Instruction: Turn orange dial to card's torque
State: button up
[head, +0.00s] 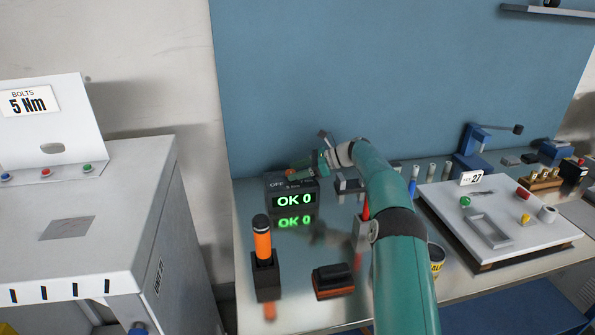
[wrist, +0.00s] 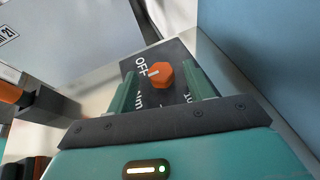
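The card (head: 28,102) on the white cabinet at the left reads "BOLTS 5 Nm". The dial unit is a dark box (head: 293,201) on the bench, with a green display reading "OK 0". In the wrist view the orange dial (wrist: 161,76) is a faceted knob on the dark panel (wrist: 133,67). Its white mark points toward the "OFF" label; other labels are partly hidden. My gripper (wrist: 163,79) is open, its teal fingers on either side of the dial with gaps visible. In the head view my gripper (head: 312,167) is over the box.
An orange-handled tool (head: 263,243) stands in a dark holder in front of the box. A black and orange block (head: 333,280) lies nearby. A white tray (head: 545,238) with small parts is at the right. The blue wall panel (head: 300,80) rises close behind.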

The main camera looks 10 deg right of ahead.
jog(key=v, duration=1.3)
jog(key=shift+d+r, duration=0.15)
jog(key=shift+d, duration=0.15)
